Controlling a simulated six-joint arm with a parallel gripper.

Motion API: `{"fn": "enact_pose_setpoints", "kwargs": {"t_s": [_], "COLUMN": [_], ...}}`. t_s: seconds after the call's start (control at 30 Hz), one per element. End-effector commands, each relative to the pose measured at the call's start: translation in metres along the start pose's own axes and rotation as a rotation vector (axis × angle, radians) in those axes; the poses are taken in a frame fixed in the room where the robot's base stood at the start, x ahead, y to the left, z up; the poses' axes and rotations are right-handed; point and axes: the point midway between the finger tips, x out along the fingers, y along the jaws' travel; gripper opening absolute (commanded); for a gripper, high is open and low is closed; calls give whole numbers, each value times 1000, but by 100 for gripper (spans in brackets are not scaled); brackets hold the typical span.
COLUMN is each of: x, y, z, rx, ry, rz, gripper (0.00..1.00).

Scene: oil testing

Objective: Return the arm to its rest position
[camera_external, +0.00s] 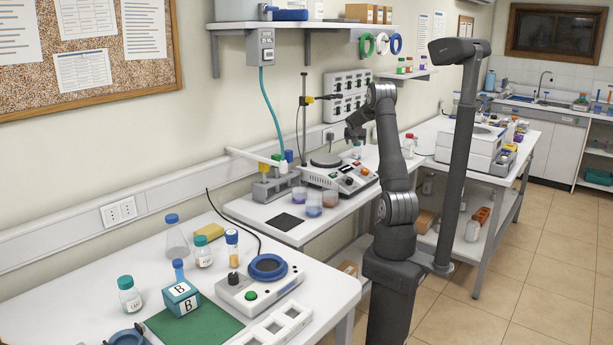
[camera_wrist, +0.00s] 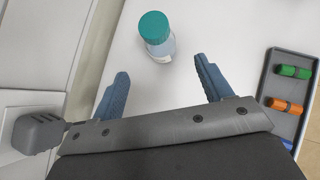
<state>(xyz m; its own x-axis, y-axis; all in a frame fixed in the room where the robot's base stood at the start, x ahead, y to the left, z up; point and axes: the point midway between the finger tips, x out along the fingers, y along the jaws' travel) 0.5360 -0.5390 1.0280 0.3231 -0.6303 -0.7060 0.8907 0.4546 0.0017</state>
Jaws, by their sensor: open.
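My gripper (camera_external: 354,131) is over the middle bench, beside the hotplate device, with my arm bent above it. In the wrist view the two blue fingers of my gripper (camera_wrist: 162,70) are spread wide apart, with nothing held between them. A clear bottle with a teal cap (camera_wrist: 155,30) stands on the white surface just beyond the fingertips. I cannot tell from the wrist view how far below the fingers it is.
A grey tray (camera_wrist: 272,88) with green and orange capped vials lies right of the gripper. The hotplate device (camera_external: 340,177), a stand pole (camera_external: 304,115) and a wall shelf (camera_external: 300,24) are near the arm. Open floor (camera_external: 510,275) lies to the right.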

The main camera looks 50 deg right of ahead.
Motion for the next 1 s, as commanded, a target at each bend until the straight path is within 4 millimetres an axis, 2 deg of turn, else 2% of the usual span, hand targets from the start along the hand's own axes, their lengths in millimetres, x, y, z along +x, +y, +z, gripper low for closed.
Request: {"fn": "enact_pose_setpoints", "kwargs": {"t_s": [0.73,0.8,1.0], "x": [116,103,92], "y": [-1,0,0], "z": [-5,8,18], "rx": [0,1,1], "ry": [3,-4,0], "rz": [-2,0,0], "gripper": [72,72,72]}}
